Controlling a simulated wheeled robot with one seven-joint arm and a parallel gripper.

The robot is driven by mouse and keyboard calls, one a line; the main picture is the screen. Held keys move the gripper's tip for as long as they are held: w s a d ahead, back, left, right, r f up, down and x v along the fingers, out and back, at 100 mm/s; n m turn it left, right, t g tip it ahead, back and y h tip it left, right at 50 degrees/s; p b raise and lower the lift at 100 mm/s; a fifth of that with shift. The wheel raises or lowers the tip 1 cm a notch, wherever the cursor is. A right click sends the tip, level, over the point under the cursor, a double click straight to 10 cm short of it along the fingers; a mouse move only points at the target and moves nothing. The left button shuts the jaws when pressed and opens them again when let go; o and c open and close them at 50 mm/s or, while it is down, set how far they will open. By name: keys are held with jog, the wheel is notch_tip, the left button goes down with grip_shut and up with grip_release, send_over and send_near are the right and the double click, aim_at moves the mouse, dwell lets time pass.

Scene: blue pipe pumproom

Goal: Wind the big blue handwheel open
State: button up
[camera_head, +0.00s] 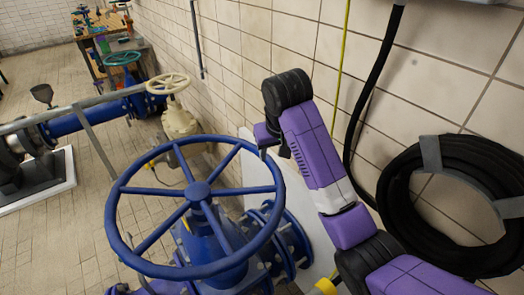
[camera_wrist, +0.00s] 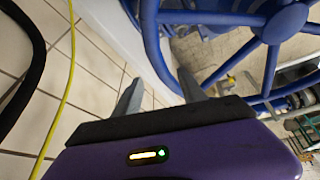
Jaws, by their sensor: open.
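The big blue handwheel (camera_head: 198,190) has several spokes and a round hub, and sits on a blue valve body in the head view. Its rim and hub (camera_wrist: 290,18) also fill the upper right of the wrist view. My gripper (camera_head: 263,150) is at the far right part of the rim in the head view, mostly hidden by my purple arm. In the wrist view my gripper (camera_wrist: 160,76) has two grey fingers spread apart with nothing clamped. The rim passes close to the fingertips; I cannot tell whether it lies between them.
A tiled wall (camera_head: 300,35) runs close along the right. A coiled black hose (camera_head: 395,205) hangs there, beside a yellow cable (camera_head: 340,75). Behind the wheel stand a cream handwheel (camera_head: 168,83), a teal handwheel (camera_head: 122,59) and blue pipe (camera_head: 85,120). Floor at left is partly clear.

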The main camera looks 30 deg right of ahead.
aim_at(270, 161)
jog(key=shift+w+f, duration=0.15)
jog(key=shift+w, duration=0.4)
jog(key=p+x, duration=0.1)
jog(key=x, duration=0.6)
jog(key=shift+w+f+p, duration=0.1)
jog(key=shift+f+p, duration=0.05)
jog(key=shift+p, duration=0.15)
jog(key=shift+c, duration=0.4)
grip_shut()
dwell(0.4)
